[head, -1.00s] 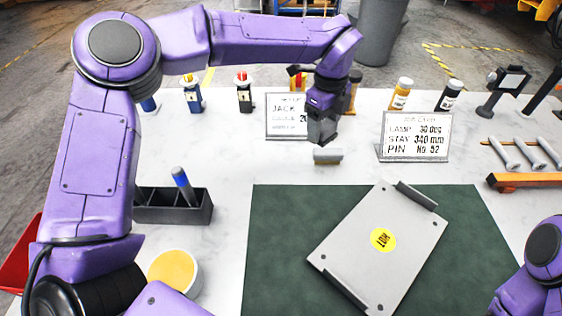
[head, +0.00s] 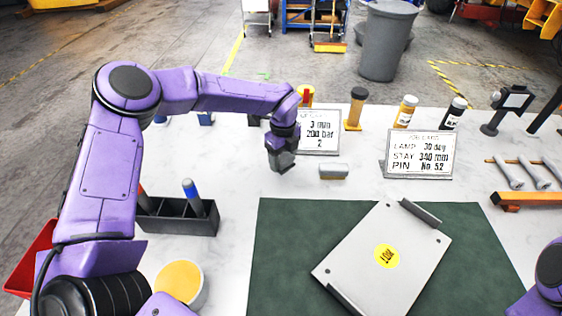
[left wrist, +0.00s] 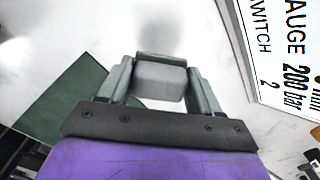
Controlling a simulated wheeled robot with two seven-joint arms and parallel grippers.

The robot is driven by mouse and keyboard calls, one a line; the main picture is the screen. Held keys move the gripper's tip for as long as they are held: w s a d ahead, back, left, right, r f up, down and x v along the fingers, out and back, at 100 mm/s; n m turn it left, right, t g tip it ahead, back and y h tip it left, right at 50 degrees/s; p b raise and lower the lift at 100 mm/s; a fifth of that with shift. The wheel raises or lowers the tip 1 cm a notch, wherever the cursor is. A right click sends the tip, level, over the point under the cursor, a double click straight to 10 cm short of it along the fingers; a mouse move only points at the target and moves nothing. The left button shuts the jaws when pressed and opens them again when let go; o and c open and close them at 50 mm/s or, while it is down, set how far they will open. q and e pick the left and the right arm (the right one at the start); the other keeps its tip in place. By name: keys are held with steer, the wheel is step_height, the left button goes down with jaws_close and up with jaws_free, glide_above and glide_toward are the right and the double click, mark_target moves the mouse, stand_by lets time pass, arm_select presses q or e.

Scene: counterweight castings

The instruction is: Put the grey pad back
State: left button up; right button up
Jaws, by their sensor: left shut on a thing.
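My left gripper (head: 282,162) is over the white table, left of a small grey-topped block with a tan lower edge (head: 334,171). In the left wrist view, the gripper (left wrist: 163,82) is shut on a grey block-like piece, which I take to be the grey pad (left wrist: 160,80). In the head view the held piece is hardly told apart from the dark fingers. A soft shadow lies on the white surface beyond the fingertips in the wrist view. Only a purple part of my right arm shows at the right edge of the head view; its gripper is out of view.
A grey plate with a yellow label (head: 350,262) lies on a green mat (head: 280,225). Sign cards (head: 319,132) (head: 419,153), bottles (head: 405,111) and a stand (head: 508,108) line the back. A black pen tray (head: 175,217) and yellow-topped tub (head: 180,280) are at left.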

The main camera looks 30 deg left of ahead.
mark_target(281, 165)
arm_select(q)
steer(key=f, duration=0.2)
steer(key=a+f+p, duration=0.1)
steer(key=shift+f, duration=0.35)
steer(key=shift+d+f+b, duration=0.1)
steer(key=shift+f+b, duration=0.2)
steer(key=o, duration=1.1)
steer(key=shift+r, duration=0.15)
steer(key=shift+r, duration=0.3)
step_height(281, 165, up, 12)
steer(key=shift+f+b, duration=0.2)
steer(key=shift+b, duration=0.9)
